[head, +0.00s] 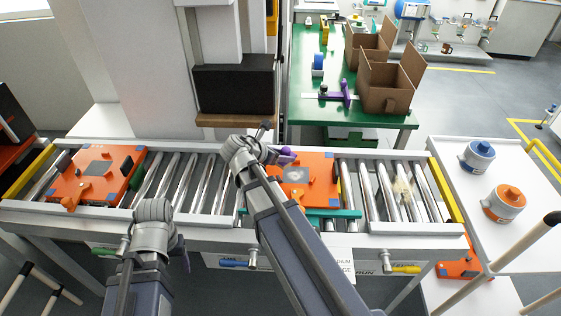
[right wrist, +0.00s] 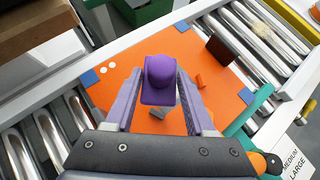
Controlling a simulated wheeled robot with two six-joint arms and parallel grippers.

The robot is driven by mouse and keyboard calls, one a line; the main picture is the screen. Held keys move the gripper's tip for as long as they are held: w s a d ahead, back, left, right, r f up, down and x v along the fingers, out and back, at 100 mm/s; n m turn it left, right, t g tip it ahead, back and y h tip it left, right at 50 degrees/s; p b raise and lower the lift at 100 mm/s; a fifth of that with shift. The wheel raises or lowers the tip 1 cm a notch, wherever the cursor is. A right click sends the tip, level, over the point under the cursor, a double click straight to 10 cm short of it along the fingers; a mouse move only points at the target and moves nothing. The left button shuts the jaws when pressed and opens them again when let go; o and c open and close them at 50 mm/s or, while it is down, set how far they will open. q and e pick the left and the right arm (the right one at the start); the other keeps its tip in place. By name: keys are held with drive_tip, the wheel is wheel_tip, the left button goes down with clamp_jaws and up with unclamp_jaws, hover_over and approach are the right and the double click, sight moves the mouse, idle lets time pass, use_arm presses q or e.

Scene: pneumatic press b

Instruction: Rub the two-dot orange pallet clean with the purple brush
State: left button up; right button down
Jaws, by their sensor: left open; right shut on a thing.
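The two-dot orange pallet (head: 323,193) lies on the roller conveyor at the middle. Its two white dots show near one corner in the right wrist view, where the orange top (right wrist: 125,88) fills the middle. A grey patch (head: 298,174) is on its top. My right gripper (right wrist: 158,100) is shut on the purple brush (right wrist: 160,70), above the pallet. The brush (head: 286,152) shows partly past the arm in the head view; whether it touches the pallet cannot be told. My left gripper (head: 183,256) is open and empty, low in front of the conveyor.
Another orange pallet (head: 75,188) with a dark grey patch lies on the rollers at left. A teal bar (head: 335,213) runs along the middle pallet's front. Cardboard boxes (head: 385,90) stand on the green table behind. Blue and orange canisters (head: 503,203) stand at right.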

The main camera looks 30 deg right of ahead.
sight(278, 164)
drive_tip(key=shift+r, duration=0.2)
drive_tip(key=shift+f, duration=0.1)
wheel_tip(278, 164, down, 4)
drive_tip(key=b, duration=0.4)
drive_tip(key=shift+f+b, duration=0.25)
drive_tip(key=shift+b, duration=0.05)
drive_tip(key=shift+r, duration=0.1)
idle(0.4)
drive_tip(key=c, duration=0.5)
unclamp_jaws()
drive_tip(key=shift+r+p, duration=0.35)
drive_tip(key=shift+p, duration=0.1)
